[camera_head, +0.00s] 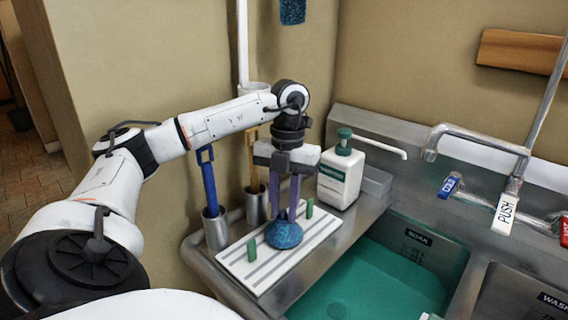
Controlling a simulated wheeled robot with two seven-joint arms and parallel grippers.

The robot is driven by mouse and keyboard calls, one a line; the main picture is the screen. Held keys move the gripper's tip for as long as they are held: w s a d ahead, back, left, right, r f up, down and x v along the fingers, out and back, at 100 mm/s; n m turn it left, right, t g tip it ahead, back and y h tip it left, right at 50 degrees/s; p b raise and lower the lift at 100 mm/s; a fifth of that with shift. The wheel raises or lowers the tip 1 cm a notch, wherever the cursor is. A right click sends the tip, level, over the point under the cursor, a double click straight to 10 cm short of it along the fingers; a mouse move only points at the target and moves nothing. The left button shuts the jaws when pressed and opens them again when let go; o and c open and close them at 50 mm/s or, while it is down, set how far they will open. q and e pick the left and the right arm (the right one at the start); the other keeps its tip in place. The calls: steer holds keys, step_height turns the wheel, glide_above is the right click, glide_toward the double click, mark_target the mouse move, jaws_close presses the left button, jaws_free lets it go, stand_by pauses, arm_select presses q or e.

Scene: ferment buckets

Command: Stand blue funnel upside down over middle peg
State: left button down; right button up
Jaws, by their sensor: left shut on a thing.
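The blue funnel (284,235) is speckled, with its wide part low and its narrow end up between my fingers. It is at the middle of the white striped board (238,263), between two green pegs: a near one (252,249) and a far one (309,207). The middle peg does not show; the funnel covers that spot. My left gripper (285,212) points down and is shut on the funnel from above. I cannot tell whether the funnel rests on the board or hangs just over it. My right gripper is out of view.
A holder with a blue-handled brush (209,183) and one with a tan-handled tool (252,158) stand behind the board at left. A white bottle with a green top (340,173) stands behind at right. The soak sink (375,284) with green liquid lies to the right.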

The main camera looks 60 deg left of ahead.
arm_select(q)
steer(key=shift+f, duration=0.5)
stand_by(0.4)
steer(key=shift+c, duration=1)
jaws_free()
steer(key=shift+r, duration=0.2)
steer(key=shift+w+r+p, duration=0.1)
steer(key=shift+r+p, duration=0.65)
steer(key=shift+r, duration=0.15)
steer(key=shift+r, duration=0.15)
steer(key=shift+w+a+r, duration=0.1)
steer(key=shift+r, duration=0.7)
